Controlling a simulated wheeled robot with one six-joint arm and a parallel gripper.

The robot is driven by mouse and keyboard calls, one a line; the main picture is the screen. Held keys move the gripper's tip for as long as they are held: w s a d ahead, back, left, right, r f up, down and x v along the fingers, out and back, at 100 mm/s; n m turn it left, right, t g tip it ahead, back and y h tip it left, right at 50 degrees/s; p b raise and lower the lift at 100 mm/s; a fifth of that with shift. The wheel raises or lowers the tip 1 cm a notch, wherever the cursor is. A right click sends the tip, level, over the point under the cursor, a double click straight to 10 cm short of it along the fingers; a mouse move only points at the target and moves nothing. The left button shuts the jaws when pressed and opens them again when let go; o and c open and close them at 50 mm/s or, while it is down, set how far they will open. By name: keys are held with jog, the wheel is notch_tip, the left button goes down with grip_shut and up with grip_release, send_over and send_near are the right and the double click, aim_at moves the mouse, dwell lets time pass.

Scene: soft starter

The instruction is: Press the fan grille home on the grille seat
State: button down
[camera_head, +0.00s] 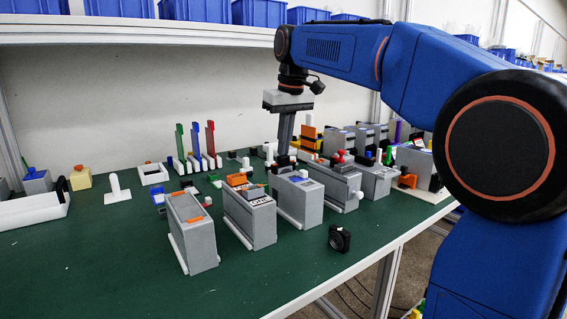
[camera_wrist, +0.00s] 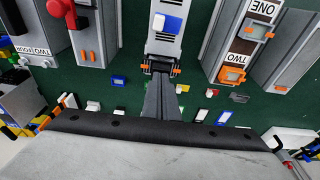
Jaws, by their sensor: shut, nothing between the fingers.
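My gripper (camera_head: 284,158) is shut and empty, pointing down among the grey modules in the middle of the table. In the wrist view its shut fingertips (camera_wrist: 161,78) are at the end of a grey module (camera_wrist: 166,40) with a blue-and-white top piece. A dark slotted strip with orange tabs (camera_wrist: 160,68) shows at that module's end, right at the fingertips. It may be the fan grille on its seat; I cannot tell whether it is flush or whether the fingers touch it. The fingers hide part of it.
Grey modules stand close on both sides, including an orange-topped one (camera_head: 190,227) and one with a label (camera_head: 250,212). A small black fan-like block (camera_head: 339,238) lies near the front edge. Coloured upright pieces (camera_head: 196,145) stand behind. The green table (camera_head: 95,260) is clear at front left.

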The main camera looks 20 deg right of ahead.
notch_tip(320, 180, up, 7)
dwell(1.1)
jog(key=shift+s, duration=0.1)
